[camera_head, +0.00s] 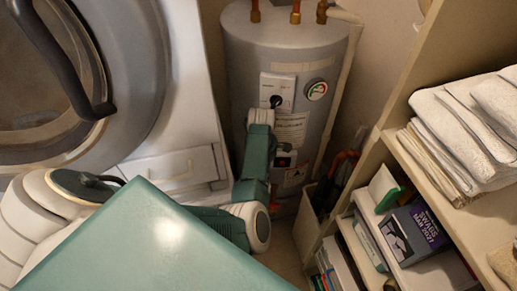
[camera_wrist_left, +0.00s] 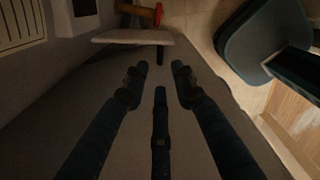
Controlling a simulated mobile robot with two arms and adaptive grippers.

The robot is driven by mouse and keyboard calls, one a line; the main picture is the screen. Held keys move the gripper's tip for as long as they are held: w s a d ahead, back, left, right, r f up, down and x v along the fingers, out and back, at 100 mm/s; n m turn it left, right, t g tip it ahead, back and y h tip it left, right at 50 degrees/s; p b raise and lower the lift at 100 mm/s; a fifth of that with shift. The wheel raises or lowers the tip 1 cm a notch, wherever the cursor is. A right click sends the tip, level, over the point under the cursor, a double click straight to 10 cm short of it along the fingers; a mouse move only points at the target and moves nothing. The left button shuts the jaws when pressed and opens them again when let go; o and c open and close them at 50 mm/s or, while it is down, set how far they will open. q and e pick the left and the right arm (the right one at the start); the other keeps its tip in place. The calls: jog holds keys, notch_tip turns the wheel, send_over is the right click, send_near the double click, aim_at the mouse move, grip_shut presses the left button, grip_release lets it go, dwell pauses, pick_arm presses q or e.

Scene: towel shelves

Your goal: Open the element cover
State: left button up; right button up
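The water heater (camera_head: 285,50) is a grey upright cylinder. A pale rectangular panel (camera_head: 268,84), which looks like the element cover, is on its front. My left arm reaches up to the heater, and the dark tip of my left gripper (camera_head: 276,101) is in front of this panel's lower part. In the left wrist view my left gripper (camera_wrist_left: 160,82) has its dark fingers spread, with nothing seen between the tips. A pale slab (camera_wrist_left: 132,37) is seen edge-on beyond the fingertips; I cannot tell whether it is the cover. My right gripper is not in view.
A round dial (camera_head: 316,89) is right of the panel. A washing machine (camera_head: 178,168) stands at the left. A shelf unit (camera_head: 397,150) with folded towels (camera_head: 465,130) and boxes (camera_head: 412,234) is at the right. A red-and-brass fitting (camera_wrist_left: 158,14) shows beyond the slab.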

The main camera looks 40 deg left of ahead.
pick_arm(q)
notch_tip(320, 180, down, 8)
jog(key=shift+a+f, duration=0.1)
jog(key=shift+a, duration=0.05)
dwell(0.3)
grip_shut()
